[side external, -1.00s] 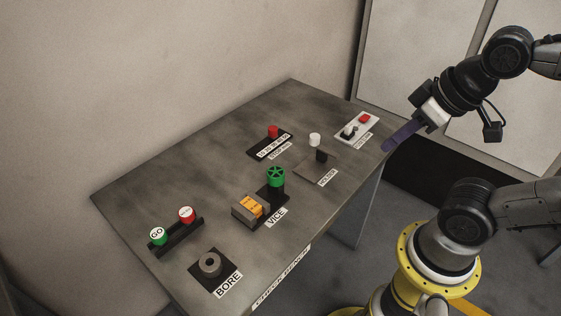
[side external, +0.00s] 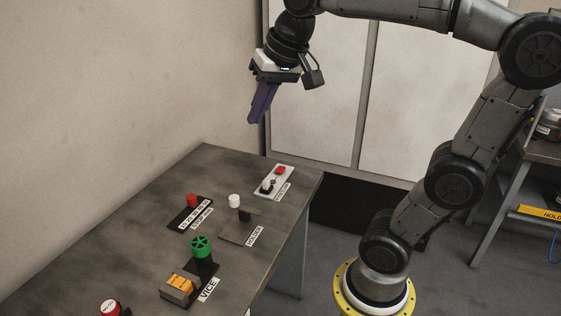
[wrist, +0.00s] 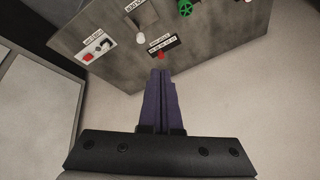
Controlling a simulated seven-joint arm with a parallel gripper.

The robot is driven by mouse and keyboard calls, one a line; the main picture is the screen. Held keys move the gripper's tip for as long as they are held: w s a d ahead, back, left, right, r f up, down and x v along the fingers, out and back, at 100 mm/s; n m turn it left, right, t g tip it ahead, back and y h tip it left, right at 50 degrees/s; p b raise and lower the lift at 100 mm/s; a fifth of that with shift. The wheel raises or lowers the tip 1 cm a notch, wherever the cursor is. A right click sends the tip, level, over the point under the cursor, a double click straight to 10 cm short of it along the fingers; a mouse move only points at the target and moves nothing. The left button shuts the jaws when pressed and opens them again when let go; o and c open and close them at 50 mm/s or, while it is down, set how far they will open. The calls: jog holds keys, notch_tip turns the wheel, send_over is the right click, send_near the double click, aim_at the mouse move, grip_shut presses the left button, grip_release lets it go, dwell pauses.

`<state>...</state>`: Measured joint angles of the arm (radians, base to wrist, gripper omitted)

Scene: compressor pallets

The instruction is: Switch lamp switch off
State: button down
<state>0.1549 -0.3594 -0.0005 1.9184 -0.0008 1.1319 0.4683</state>
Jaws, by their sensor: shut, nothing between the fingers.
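A white panel (side external: 275,181) with a red part and a dark switch lever (side external: 267,186) lies at the table's far right corner. The panel also shows at the upper left in the wrist view (wrist: 97,47). It looks like the lamp switch, but its label is too small to read and the lever's position is unclear. My gripper (side external: 257,118) has purple fingers, shut and empty. It hangs in the air well above the table's far end, apart from the panel. In the wrist view the fingertips (wrist: 162,72) point towards the table's edge near a red button.
A black plate with a red button (side external: 192,200), a white knob (side external: 235,201) by the holder, and a vice with a green handwheel (side external: 201,247) stand on the table (side external: 140,215). A wall rises behind the table. The air around my gripper is clear.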

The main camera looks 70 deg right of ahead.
jog(key=w+d+m+g, duration=0.1)
jog(key=w+d+m, duration=0.3)
jog(key=w+d, duration=0.45)
jog(key=m+g, duration=0.4)
jog(key=m, duration=0.3)
send_over(281, 167)
notch_tip(281, 167, down, 21)
jog(key=shift+f+y, duration=0.1)
jog(key=shift+y, duration=0.3)
notch_tip(281, 167, down, 13)
jog(key=shift+r, duration=0.2)
jog(key=shift+f, duration=0.7)
